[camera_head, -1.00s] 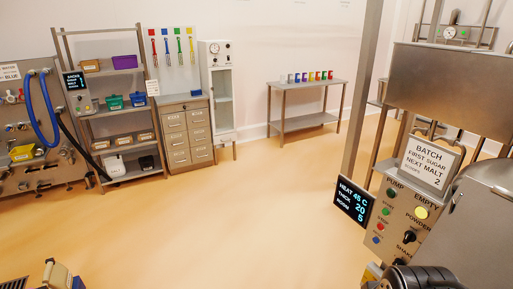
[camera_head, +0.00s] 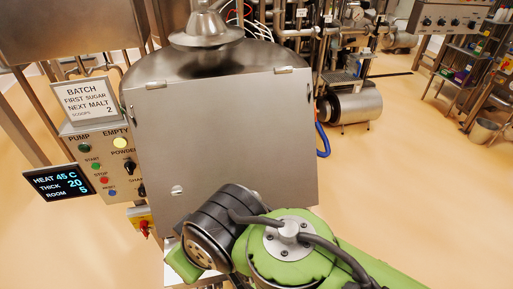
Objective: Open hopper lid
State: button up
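A large steel hopper or tank body (camera_head: 225,135) fills the middle of the head view, with a flat front panel and small clips along its upper edge. On its dark top sits a steel cone-shaped cap (camera_head: 206,32) with a narrow neck cut off by the frame's upper edge. The cap rests down on the top, and no opening shows. I cannot tell for sure whether this cap is the hopper lid. My green and black arm (camera_head: 285,250) is low in front of the panel. My gripper is not visible.
A control panel (camera_head: 105,160) with buttons stands left of the body, with a batch sign (camera_head: 88,98) and a dark display (camera_head: 57,183). A red knob on yellow (camera_head: 144,227) is below. Pipes and a steel cylinder (camera_head: 355,105) are behind right.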

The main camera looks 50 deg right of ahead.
aim_at(256, 131)
jog(key=z, duration=1.35)
jog(key=j, duration=1.35)
jog(key=i+z, duration=0.05)
jog(key=i, duration=0.05)
